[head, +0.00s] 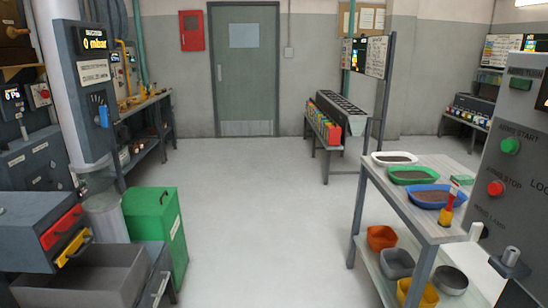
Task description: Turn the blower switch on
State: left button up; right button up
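No label reading blower is legible, so I cannot tell for certain which control is the blower switch. A dark cabinet (28,160) at the far left has a small display reading about 0 Pa (12,94), a red button (41,93) and a small lever (23,131). Whether any switch is on or off is too small to tell. Neither of my grippers is in view.
A bench (415,215) with trays and a panel with green (510,146) and red (495,188) buttons stand right. The middle floor is clear to the door (244,70).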

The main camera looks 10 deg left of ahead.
aim_at(123, 132)
jog(key=i+u, duration=0.1)
jog(key=i, duration=0.4)
jog(key=i+l+u, duration=0.15)
jog(key=i, duration=0.4)
jog(key=i+l+u, duration=0.1)
jog(key=i, duration=0.4)
jog(key=i+l+u, duration=0.15)
jog(key=i+u, duration=0.2)
jog(key=i+l+u, duration=0.2)
jog(key=u, duration=0.15)
jog(key=i+l+u, duration=0.35)
